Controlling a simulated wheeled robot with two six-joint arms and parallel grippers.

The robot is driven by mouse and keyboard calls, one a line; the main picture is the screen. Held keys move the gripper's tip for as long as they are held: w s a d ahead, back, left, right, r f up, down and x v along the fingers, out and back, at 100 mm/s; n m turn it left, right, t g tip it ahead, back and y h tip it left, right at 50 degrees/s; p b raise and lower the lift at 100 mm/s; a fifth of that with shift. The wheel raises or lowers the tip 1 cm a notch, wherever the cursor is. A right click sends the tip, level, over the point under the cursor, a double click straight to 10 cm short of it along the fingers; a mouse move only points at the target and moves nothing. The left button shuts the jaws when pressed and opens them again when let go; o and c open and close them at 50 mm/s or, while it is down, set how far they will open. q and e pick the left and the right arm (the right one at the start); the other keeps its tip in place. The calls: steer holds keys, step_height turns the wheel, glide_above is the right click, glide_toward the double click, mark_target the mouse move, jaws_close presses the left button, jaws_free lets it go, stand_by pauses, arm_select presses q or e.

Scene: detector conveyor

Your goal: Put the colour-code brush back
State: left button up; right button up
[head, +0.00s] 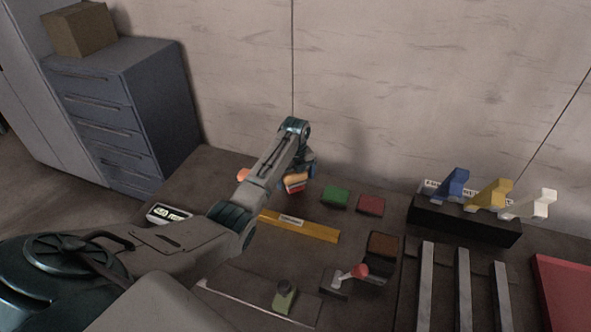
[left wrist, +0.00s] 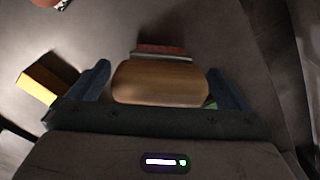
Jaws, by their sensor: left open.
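A brush-like block with a rounded wooden back and a red and pale edge (head: 295,181) is on the dark table below my left gripper (head: 301,167). In the left wrist view the wooden block (left wrist: 158,83) lies between the two blue fingers of my left gripper (left wrist: 160,88). The fingers are open, with a gap visible on its left side; on the right the gap is small and contact cannot be told. My arm and gripper partly cover it in the head view. My right gripper is not in view.
Green (head: 335,196) and red (head: 370,205) blocks lie right of the gripper. A labelled yellow bar (head: 312,229) lies nearer. A black stand (head: 462,220) holds blue, yellow and white angled pieces.

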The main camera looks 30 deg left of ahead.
arm_select(q)
step_height(320, 180, up, 11)
steer(key=b, duration=0.3)
steer(key=shift+f, duration=0.2)
steer(key=shift+r, duration=0.65)
